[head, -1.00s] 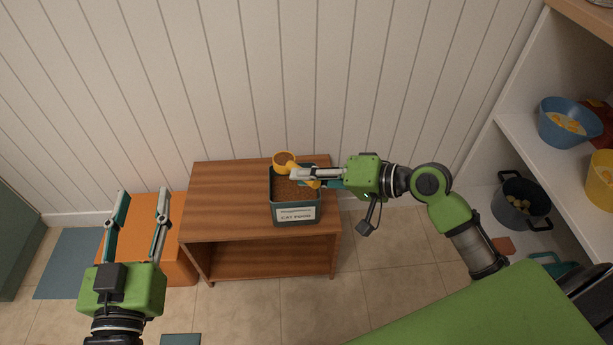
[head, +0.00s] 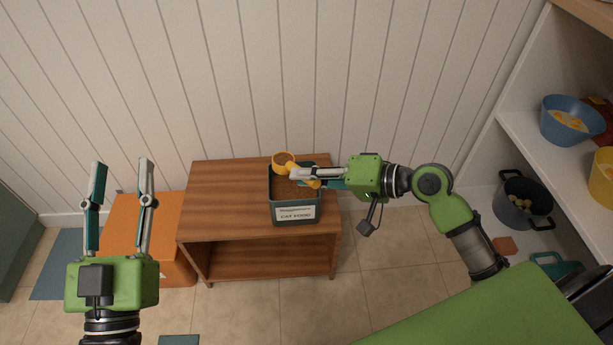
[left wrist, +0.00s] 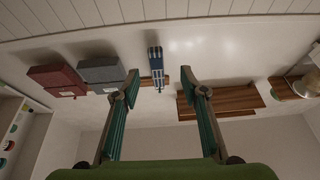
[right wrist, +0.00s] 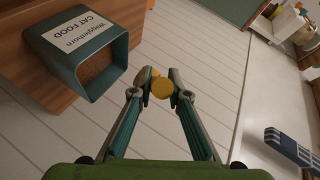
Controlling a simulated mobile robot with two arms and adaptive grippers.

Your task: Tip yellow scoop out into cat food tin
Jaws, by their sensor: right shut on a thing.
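The cat food tin (head: 296,213) is a dark green open box with a white label, standing on the wooden shelf unit, with brown food inside. It also shows in the right wrist view (right wrist: 118,68). The yellow scoop (head: 284,167) has brown food in its bowl, which looks upright in the head view, above the tin's back left edge. My right gripper (head: 299,177) is shut on the scoop's handle over the tin. In the right wrist view the scoop (right wrist: 162,88) is between the fingertips. My left gripper (head: 121,163) is open and empty, left of the shelf unit.
The wooden shelf unit (head: 225,200) has bare top left of the tin. An orange box (head: 172,262) stands left of it. At the right, white shelves hold a blue bowl (head: 570,121), a yellow container (head: 603,180) and a dark pot (head: 524,202).

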